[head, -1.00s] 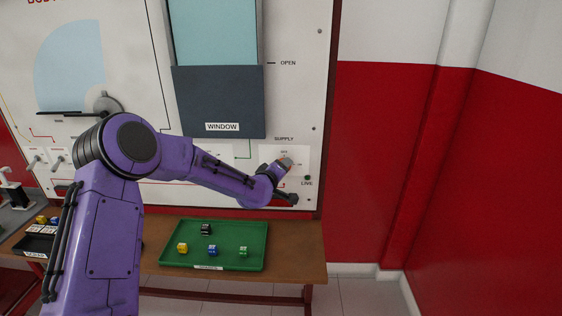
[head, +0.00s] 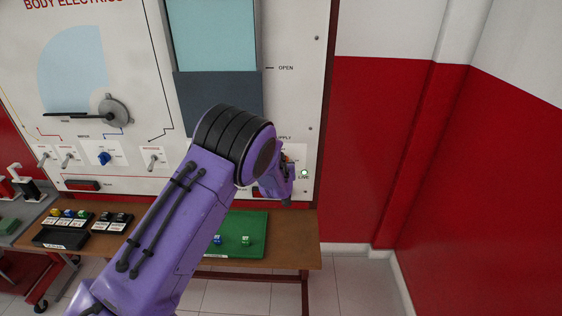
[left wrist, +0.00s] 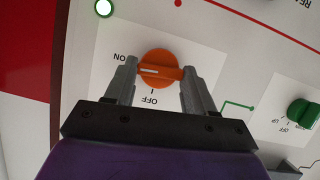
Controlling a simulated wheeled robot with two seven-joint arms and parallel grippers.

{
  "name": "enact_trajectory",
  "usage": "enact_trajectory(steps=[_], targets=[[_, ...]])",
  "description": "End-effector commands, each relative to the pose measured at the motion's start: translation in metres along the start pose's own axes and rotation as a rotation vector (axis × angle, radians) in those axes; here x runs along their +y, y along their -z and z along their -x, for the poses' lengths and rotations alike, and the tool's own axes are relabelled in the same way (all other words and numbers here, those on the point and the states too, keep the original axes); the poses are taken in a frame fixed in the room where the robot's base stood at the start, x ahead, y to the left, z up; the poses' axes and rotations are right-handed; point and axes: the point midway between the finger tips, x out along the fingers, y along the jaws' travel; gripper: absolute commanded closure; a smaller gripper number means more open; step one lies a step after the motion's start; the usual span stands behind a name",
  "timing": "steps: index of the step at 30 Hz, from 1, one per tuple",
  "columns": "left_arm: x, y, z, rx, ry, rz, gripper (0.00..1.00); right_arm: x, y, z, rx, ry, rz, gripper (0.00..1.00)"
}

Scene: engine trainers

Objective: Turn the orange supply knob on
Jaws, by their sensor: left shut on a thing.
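The orange supply knob (left wrist: 160,68) is on a white plate on the upright panel, between ON and OFF labels that appear upside down in the left wrist view. Its white pointer line points left, towards the ON side. My left gripper (left wrist: 161,84) is shut on the knob, with one finger on each side of it. The LIVE lamp (head: 305,173) beside the knob is lit, and it also glows in the left wrist view (left wrist: 104,8). In the head view my left arm mostly hides the knob and fingers. My right gripper is out of view.
A green knob (left wrist: 304,113) sits on a neighbouring plate. Below the panel, a wooden table (head: 290,258) holds a green tray (head: 256,222) with small coloured blocks, partly behind my arm. The dark window cover (head: 215,95) is above. The red wall to the right is clear.

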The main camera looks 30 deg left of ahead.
Motion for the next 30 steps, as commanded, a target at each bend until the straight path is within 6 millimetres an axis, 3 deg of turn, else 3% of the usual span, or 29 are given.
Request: enact_trajectory(steps=[9, 25, 26, 27, 28, 30], targets=[[0.0016, -0.0001, 0.0003, -0.001, 0.042, -0.103, 0.76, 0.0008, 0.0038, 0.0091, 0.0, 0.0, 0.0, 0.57], [0.0007, -0.0012, -0.0002, -0.002, 0.051, -0.122, 0.76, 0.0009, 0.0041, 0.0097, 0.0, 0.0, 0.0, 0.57], [0.0007, -0.0012, -0.0002, -0.002, 0.05, -0.122, 0.39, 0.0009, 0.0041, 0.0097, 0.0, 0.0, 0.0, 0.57], [0.0007, -0.0012, -0.0002, -0.002, 0.05, -0.122, 0.26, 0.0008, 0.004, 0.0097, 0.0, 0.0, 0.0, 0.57], [0.0008, -0.0011, -0.0002, -0.002, 0.05, -0.122, 0.2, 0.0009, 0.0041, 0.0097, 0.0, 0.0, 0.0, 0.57], [0.0008, -0.001, -0.0002, -0.002, 0.05, -0.121, 0.2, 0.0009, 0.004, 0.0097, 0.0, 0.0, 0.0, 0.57]])
